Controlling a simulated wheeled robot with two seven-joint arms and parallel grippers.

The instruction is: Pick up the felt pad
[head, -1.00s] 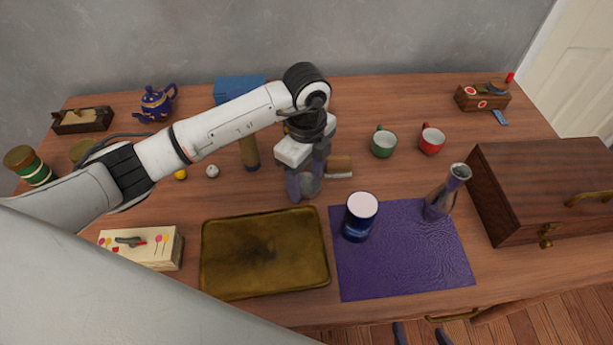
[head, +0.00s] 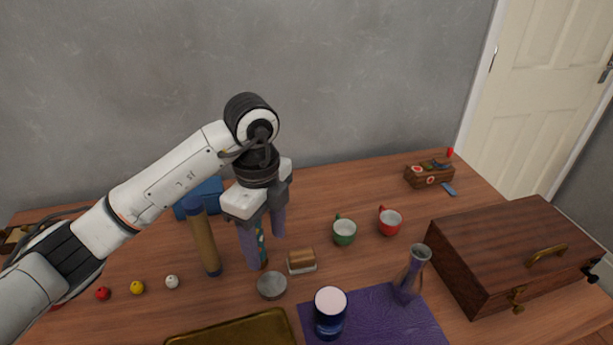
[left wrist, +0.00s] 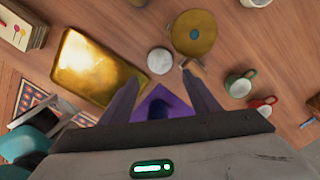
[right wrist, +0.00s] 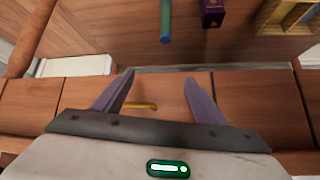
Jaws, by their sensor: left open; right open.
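A small block with a brown top and pale underside (head: 302,262), apparently the felt pad, lies on the table just right of my left gripper in the head view. It shows partly beyond a fingertip in the left wrist view (left wrist: 196,67). My left gripper (head: 264,252) points down, open and empty, left of the block. A patterned tube (head: 262,243) shows between its fingers in the head view, apparently behind them. My right gripper (right wrist: 157,80) is open and empty in the right wrist view, over a wooden front with a brass handle (right wrist: 140,105).
A round grey tin (head: 271,286) stands close in front, and a tall brown cylinder (head: 205,240) stands left. A dark blue jar (head: 330,312) and vase (head: 408,280) are on the purple mat (head: 375,315). Green (head: 344,232) and red (head: 389,222) cups stand right of the block.

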